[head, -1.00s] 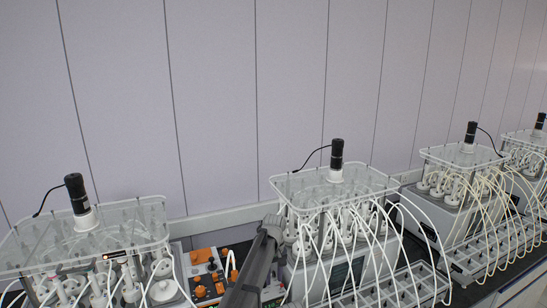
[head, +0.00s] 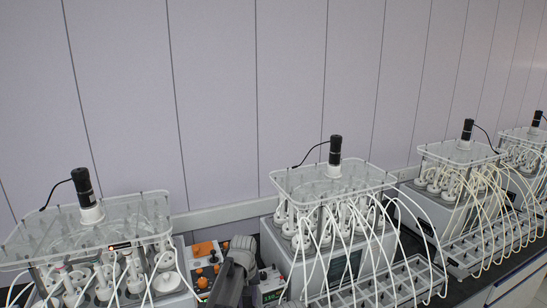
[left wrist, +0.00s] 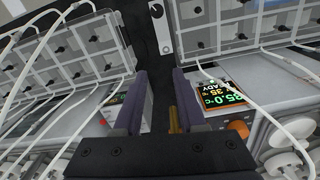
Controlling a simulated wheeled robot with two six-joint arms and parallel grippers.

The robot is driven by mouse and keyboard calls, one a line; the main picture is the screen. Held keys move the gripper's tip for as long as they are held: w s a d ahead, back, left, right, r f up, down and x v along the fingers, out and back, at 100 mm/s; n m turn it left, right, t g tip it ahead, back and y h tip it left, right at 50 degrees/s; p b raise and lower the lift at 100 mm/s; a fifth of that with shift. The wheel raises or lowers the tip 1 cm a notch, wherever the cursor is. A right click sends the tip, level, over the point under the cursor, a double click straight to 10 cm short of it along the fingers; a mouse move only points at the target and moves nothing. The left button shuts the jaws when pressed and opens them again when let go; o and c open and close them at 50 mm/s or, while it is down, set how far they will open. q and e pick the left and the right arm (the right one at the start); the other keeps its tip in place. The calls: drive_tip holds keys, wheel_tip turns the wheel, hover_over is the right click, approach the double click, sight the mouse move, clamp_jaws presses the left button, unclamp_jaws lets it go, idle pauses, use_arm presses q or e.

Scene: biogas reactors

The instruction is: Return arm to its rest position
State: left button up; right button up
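My left arm (head: 236,268) shows as a grey link at the bottom of the head view, between the left reactor (head: 95,230) and the middle reactor (head: 335,205). Its fingers cannot be made out there. In the left wrist view my left gripper (left wrist: 160,76) has two dark purple fingers standing apart with a gap between them. No object is held between them; the dark bench shows through the gap. My right gripper is in neither view.
An orange-knobbed control unit (head: 205,262) sits behind my arm. A lit display (left wrist: 222,97) is right of the fingers in the left wrist view. White tubes (head: 420,225) arch from the reactors to trays. More reactors (head: 460,180) stand at right, along a panelled wall (head: 290,80).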

use_arm(q)
drive_tip(key=s+a+m, duration=0.1)
drive_tip(key=s+a, duration=0.3)
drive_tip(key=s, duration=0.6)
drive_tip(key=s+a+m, duration=0.2)
drive_tip(key=s+a, duration=0.3)
drive_tip(key=s, duration=0.4)
drive_tip(key=s+d+f+m+b, duration=0.1)
drive_tip(key=s+d+f+b, duration=0.1)
drive_tip(key=d+f+b, duration=0.3)
drive_tip(key=s+d+f+m+y+b, duration=0.1)
drive_tip(key=s+d+f+m+b, duration=0.1)
drive_tip(key=d+f+b, duration=0.4)
wheel_tip(320, 180, down, 5)
drive_tip(key=b, duration=0.5)
drive_tip(key=shift+s+d+m+g, duration=0.2)
drive_tip(key=shift+s+m+g, duration=0.1)
drive_tip(key=shift+s, duration=0.05)
